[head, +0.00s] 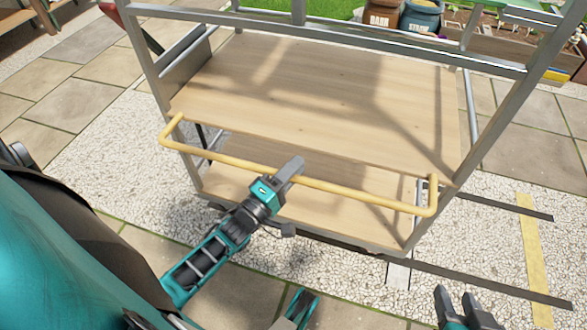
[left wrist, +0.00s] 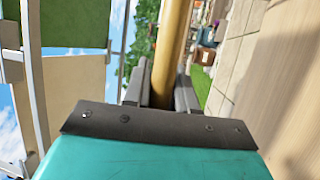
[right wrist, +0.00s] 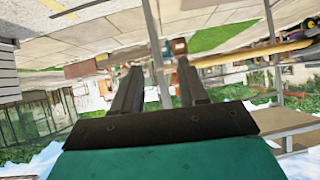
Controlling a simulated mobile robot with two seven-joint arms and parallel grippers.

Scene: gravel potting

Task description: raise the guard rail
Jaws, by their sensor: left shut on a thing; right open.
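The yellow guard rail (head: 365,189) is a long bar with bent ends, along the near side of a grey metal frame with wooden shelves. In the head view it sits low, around the near edge of the upper shelf (head: 330,90). My left gripper (head: 290,168) is shut on the rail near its middle. In the left wrist view the rail (left wrist: 172,50) runs between the two fingers (left wrist: 162,85). My right gripper (head: 462,310) is open and empty at the bottom edge of the head view, away from the rail. Its fingers show apart in the right wrist view (right wrist: 158,88).
A lower wooden shelf (head: 340,210) lies under the upper one. Grey posts (head: 510,100) and a top bar (head: 400,55) frame the rack. A brown pot (head: 381,16) and a blue-grey pot (head: 421,16) stand behind. Pale gravel and paving surround the rack.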

